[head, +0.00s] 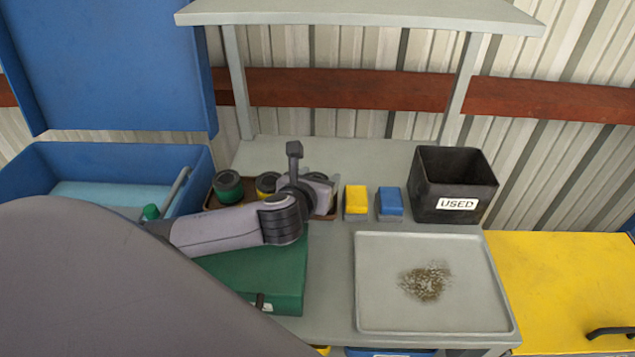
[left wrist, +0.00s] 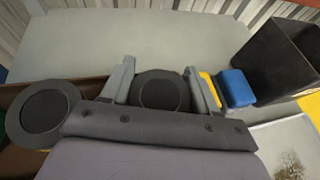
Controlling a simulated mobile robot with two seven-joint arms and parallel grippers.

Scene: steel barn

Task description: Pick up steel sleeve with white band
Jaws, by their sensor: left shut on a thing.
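My left gripper (head: 322,192) is at the right end of a brown tray (head: 212,201), its fingers mostly hidden by my own wrist in the head view. In the left wrist view its two grey fingers (left wrist: 160,84) are shut on a round, dark-topped sleeve (left wrist: 162,93). The sides of this sleeve are hidden, so I cannot see any white band. A green-banded sleeve (head: 229,188) and a yellow-banded sleeve (head: 267,184) stand in the tray to the left. My right gripper is not in view.
A yellow block (head: 356,199) and a blue block (head: 391,202) are just right of the gripper. Beyond them stands a black bin (head: 452,186) marked USED. A grey tray (head: 385,320) with brown debris lies in front. A green case (head: 262,275) lies below my arm.

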